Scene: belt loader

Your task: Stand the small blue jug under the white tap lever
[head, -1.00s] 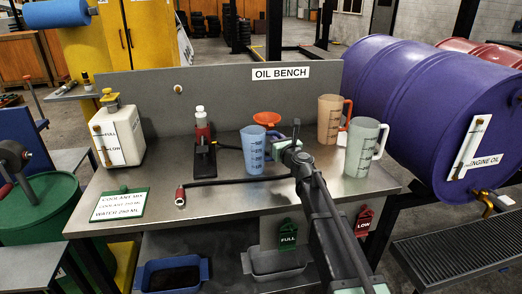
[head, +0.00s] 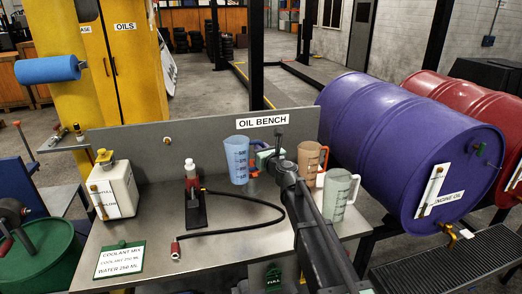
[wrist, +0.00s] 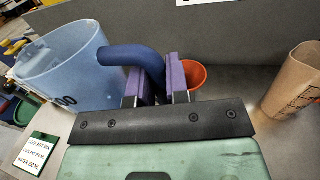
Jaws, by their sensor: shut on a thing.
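The small blue jug (head: 237,160) is upright and appears raised above the bench. My gripper (head: 262,163) is shut on its handle; in the wrist view the dark blue handle (wrist: 134,54) passes between the purple finger pads (wrist: 156,88). The jug body (wrist: 62,66) is left of the fingers there and looks empty. A white tap lever (head: 466,234) sits beside a brass tap (head: 449,241) low on the front of the purple engine oil drum (head: 400,140), far to the right of the jug.
A beige jug (head: 309,163) and a grey-green jug (head: 338,195) stand on the bench's right side, near my arm. A black hose (head: 235,231) curves across the bench from a red-and-black stand (head: 193,205). An orange funnel (wrist: 196,76) is behind the fingers. A grating (head: 440,265) lies below the tap.

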